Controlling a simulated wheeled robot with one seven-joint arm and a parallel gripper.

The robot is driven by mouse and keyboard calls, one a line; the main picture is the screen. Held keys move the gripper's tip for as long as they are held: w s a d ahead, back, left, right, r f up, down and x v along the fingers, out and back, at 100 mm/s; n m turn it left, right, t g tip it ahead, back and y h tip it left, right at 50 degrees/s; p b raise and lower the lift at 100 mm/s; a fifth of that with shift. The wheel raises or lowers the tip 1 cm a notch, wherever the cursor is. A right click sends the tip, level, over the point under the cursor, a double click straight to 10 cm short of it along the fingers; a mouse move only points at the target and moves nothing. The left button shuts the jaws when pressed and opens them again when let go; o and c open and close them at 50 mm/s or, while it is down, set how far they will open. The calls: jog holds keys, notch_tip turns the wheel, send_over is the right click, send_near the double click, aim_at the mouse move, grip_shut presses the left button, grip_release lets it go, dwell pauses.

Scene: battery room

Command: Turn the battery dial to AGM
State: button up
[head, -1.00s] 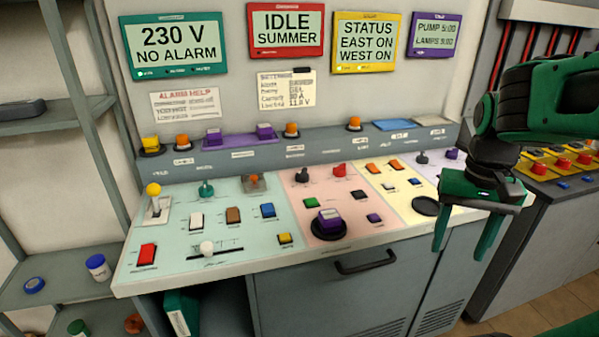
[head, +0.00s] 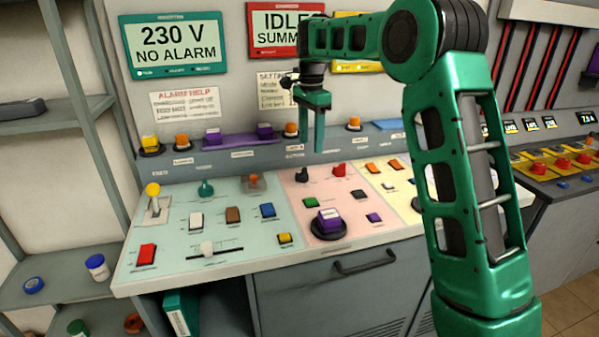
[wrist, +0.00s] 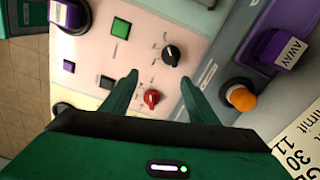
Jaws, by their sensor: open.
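Two small dials stand on the pink panel: a black one (head: 302,174) and a red one (head: 339,170). Their labels are too small to read, so I cannot tell by name which is the battery dial. In the wrist view, the black dial (wrist: 171,54) has several marks around it and lies just beyond my fingertips. The red dial (wrist: 152,98) appears between the fingers. My gripper (head: 312,150) is open and empty, pointing down above the back of the pink panel, apart from both dials. Its fingers also show in the wrist view (wrist: 159,80).
A purple-topped button (head: 330,219) on a black base stands nearer the front. A green button (wrist: 120,25) is near the black dial. Orange and purple buttons line the raised back ledge, including an orange one (head: 291,130). A settings note (head: 271,90) hangs behind, partly covered by my gripper.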

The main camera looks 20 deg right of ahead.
aim_at(302, 170)
jog(key=shift+m, duration=0.3)
jog(key=f, duration=0.4)
jog(key=w+a+f, duration=0.1)
jog(key=f, duration=0.2)
jog(key=w+a+f, duration=0.1)
jog(key=f, duration=0.3)
jog(key=shift+f, duration=0.3)
